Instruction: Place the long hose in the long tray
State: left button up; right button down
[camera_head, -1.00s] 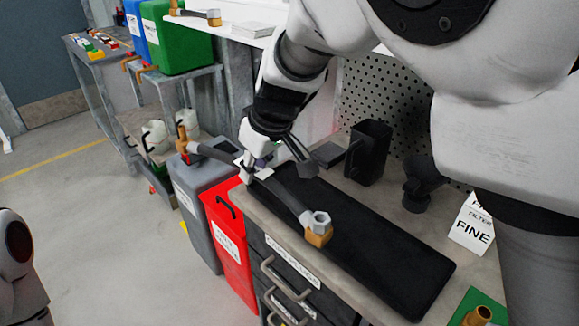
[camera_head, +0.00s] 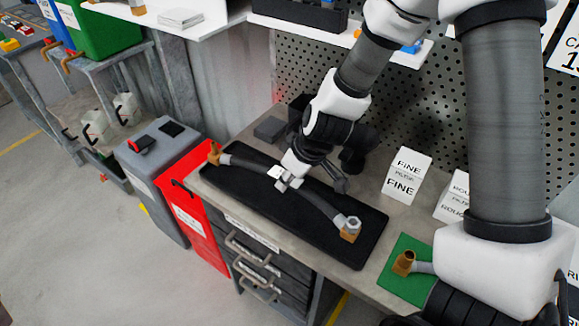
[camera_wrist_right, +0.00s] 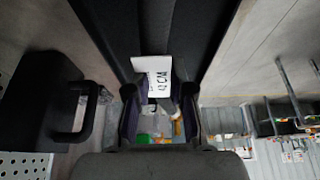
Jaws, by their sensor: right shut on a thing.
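The long hose is grey (camera_head: 320,205) with brass ends and a white label tag; the tag reads 42 CM in the right wrist view (camera_wrist_right: 160,78). My right gripper (camera_head: 287,179) is shut on the hose near its middle. The hose lines up lengthwise with the long black tray (camera_head: 288,216), over it in the head view. One brass end is by the tray's left end, the other near its right end. I cannot tell whether the hose touches the tray. The tray also shows in the right wrist view (camera_wrist_right: 212,28). My left gripper is not in view.
Black pitcher (camera_wrist_right: 38,100) stands behind the tray, partly hidden by my arm in the head view. White filter boxes (camera_head: 405,178) stand at the back right. A green mat (camera_head: 392,287) with a short hose lies right of the tray. Red (camera_head: 197,220) and grey (camera_head: 165,185) bins stand left of the bench.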

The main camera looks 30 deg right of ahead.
aim_at(292, 198)
jog(key=shift+s+d+r+p, duration=0.1)
jog(key=shift+d+p, duration=0.2)
notch_tip(292, 198, down, 4)
jog(key=b, duration=0.3)
jog(key=shift+s+d, duration=0.1)
jog(key=shift+s, duration=0.05)
jog(key=c, duration=1)
grip_release()
